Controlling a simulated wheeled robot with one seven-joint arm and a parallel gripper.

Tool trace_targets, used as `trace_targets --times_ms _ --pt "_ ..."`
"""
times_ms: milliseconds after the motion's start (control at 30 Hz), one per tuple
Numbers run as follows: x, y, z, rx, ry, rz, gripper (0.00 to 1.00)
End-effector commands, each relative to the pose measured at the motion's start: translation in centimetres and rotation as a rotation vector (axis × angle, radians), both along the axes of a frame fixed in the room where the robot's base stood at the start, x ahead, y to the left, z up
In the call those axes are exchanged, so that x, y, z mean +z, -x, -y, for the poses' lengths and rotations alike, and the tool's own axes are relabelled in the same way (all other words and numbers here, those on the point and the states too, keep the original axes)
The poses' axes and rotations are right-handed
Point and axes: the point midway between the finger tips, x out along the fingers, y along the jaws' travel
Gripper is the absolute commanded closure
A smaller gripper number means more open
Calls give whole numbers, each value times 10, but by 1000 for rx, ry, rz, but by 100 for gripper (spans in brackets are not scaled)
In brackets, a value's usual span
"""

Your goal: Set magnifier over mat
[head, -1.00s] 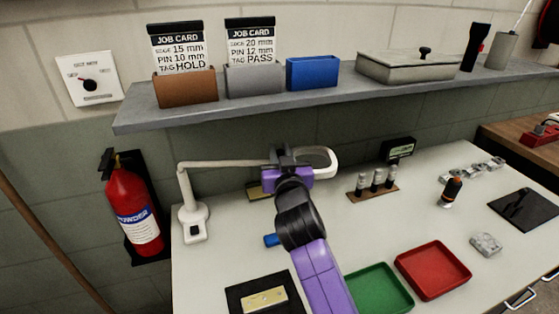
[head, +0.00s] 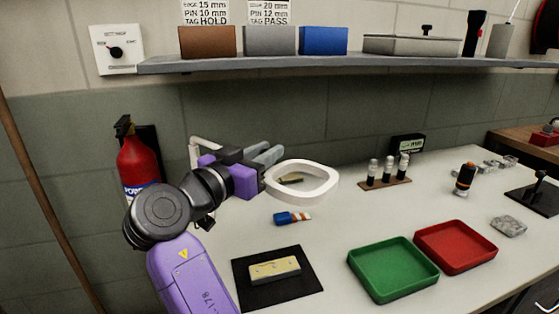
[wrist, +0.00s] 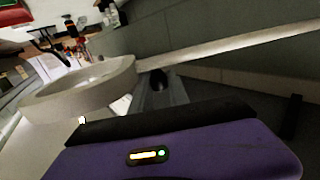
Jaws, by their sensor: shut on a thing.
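The magnifier's white ring head (head: 305,199) hangs above the bench, up and behind the black mat (head: 247,291) in the head view. Its pale arm (head: 196,147) shows at the left; its base is hidden behind my arm. My gripper (head: 264,156) is shut on the magnifier at the left side of the ring. The ring also fills the left of the wrist view (wrist: 75,98). The mat lies flat at the bench's front left, with a brass-coloured plate (head: 275,268) on it.
Green (head: 395,270) and red (head: 455,246) trays are to the right. A rack of several small bottles (head: 386,182) stands behind. The shelf (head: 350,62) overhangs the back; a fire extinguisher (head: 138,165) is at left.

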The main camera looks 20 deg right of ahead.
Motion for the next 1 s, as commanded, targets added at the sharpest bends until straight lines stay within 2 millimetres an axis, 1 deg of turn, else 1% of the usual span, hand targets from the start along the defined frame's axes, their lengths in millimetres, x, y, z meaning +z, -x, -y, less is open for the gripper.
trace_targets --times_ms 33,100,300,400,600,967,1000 --pt "-3 4 -8 -30 1 -1 100" --pt "-2 9 -17 -71 1 -2 100" --pt "-1 19 -35 -156 2 -2 100" --pt "-1 22 -41 -182 1 -2 100" --pt "-1 25 -45 -206 0 -4 100" --pt "-1 25 -46 -208 -1 -4 100" --pt "-1 25 -46 -208 -1 -4 73"
